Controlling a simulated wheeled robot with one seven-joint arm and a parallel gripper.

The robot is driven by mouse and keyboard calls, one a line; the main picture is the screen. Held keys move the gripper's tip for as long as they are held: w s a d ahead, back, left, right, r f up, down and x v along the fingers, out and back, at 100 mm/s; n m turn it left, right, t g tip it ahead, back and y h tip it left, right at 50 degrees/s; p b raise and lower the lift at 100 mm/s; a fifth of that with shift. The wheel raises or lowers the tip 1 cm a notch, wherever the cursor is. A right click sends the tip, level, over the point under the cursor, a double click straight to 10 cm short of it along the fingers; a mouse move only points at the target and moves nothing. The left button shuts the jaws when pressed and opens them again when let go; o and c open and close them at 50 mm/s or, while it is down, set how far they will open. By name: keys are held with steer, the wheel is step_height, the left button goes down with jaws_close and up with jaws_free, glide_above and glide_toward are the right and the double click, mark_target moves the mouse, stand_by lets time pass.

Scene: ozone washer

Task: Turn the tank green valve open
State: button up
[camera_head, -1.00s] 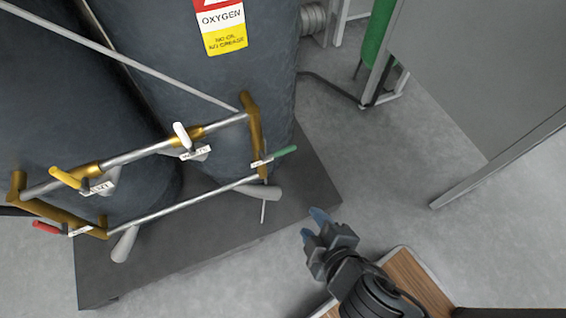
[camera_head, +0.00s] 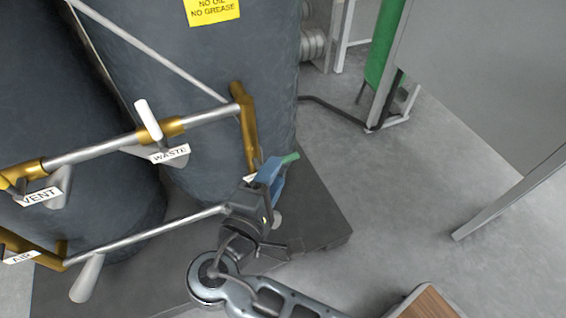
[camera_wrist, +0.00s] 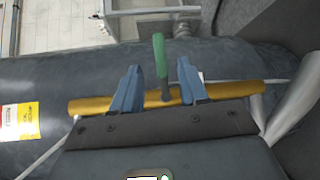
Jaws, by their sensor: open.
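The green valve handle (camera_head: 289,158) is at the right end of the pipework in front of the dark tank (camera_head: 215,80). In the head view only its green tip shows beyond my gripper (camera_head: 272,172), which hides the rest. In the wrist view the green handle (camera_wrist: 159,56) stands upright from the brass pipe (camera_wrist: 235,90). My gripper (camera_wrist: 155,88) is open, with one blue finger on each side of the handle's line and a gap to each. I cannot tell how deep the handle sits between the fingers.
The white WASTE handle (camera_head: 148,120) and the VENT label (camera_head: 42,196) are on the upper pipe to the left. A grey cabinet (camera_head: 490,70) and a green cylinder (camera_head: 384,45) stand at the right. The floor (camera_head: 400,200) between is clear.

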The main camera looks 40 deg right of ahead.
steer(key=shift+b+x, duration=0.65)
steer(key=shift+x, duration=2.05)
steer(key=shift+f, duration=0.1)
steer(key=shift+c, duration=0.3)
jaws_close()
